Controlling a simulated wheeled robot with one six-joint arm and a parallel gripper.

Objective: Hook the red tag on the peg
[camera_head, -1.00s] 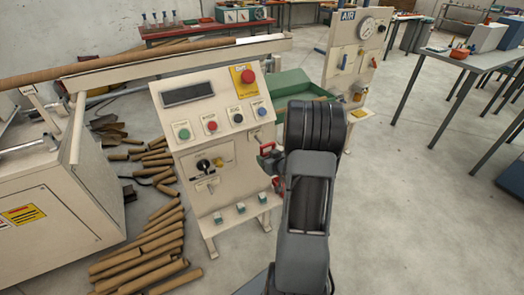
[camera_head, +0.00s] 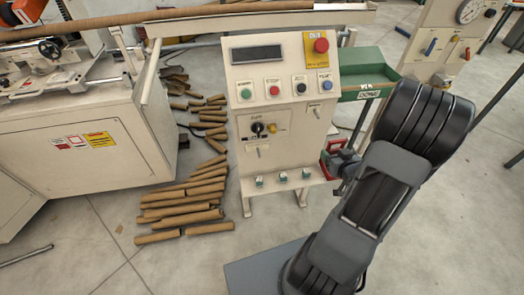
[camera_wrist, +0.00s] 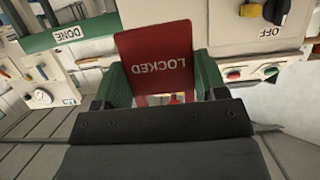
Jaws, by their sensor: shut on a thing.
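A red tag (camera_wrist: 158,58) with the word LOCKED, upside down in the wrist view, stands between the green fingers of my gripper (camera_wrist: 165,90). My gripper is shut on it. In the head view, red of the tag (camera_head: 335,145) shows beside my gripper (camera_head: 343,162), partly hidden by my arm, at the right side of the cream control console (camera_head: 245,200). Small stubs stick out of the console face, one (camera_head: 257,151) below the black rotary switch (camera_head: 258,128) and one at upper right (camera_head: 314,112). I cannot tell which is the peg.
A green bin marked DONE (camera_head: 365,68) stands behind the console's right side. Cardboard tubes (camera_head: 180,212) lie on the floor left of it. A cream machine (camera_head: 75,175) stands farther left. An air panel (camera_head: 440,45) is at the back right. The right floor is open.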

